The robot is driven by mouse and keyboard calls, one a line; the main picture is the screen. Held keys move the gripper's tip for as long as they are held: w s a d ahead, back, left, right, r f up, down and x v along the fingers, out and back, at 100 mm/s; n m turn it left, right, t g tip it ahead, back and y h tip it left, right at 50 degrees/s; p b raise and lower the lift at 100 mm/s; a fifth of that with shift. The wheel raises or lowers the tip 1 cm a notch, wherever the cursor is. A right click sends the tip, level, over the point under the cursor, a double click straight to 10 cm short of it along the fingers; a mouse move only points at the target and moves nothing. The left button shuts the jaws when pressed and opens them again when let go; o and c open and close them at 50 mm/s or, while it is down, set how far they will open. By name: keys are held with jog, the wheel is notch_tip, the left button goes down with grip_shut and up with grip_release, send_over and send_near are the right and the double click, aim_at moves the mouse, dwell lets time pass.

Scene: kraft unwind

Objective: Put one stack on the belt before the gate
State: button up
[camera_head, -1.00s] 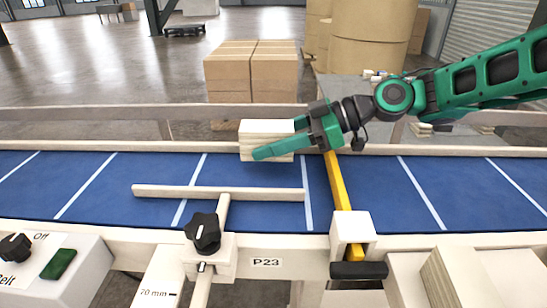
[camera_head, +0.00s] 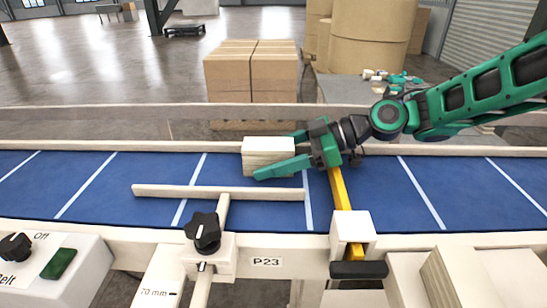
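A stack of pale, cream-coloured sheets or boards (camera_head: 266,150) sits low over the blue belt (camera_head: 100,190), at its far side, and appears to rest on it. It is left of the yellow gate bar (camera_head: 342,190) that crosses the belt. My gripper (camera_head: 275,153) reaches in from the right, with its near green finger along the front of the stack and its far finger showing behind the stack's right end. The fingers look spread around the stack; whether they still touch it is hard to see. The stack's lower right front is partly hidden by the near finger.
A pale guide bar (camera_head: 218,192) with a black knob (camera_head: 203,232) lies over the belt in front of the stack. A control box (camera_head: 50,270) stands at lower left. More pale stacks (camera_head: 450,275) lie at lower right. The belt's left part is clear.

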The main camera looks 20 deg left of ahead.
jog(key=v, duration=1.2)
jog(key=shift+r, duration=0.15)
jog(key=shift+s, duration=0.1)
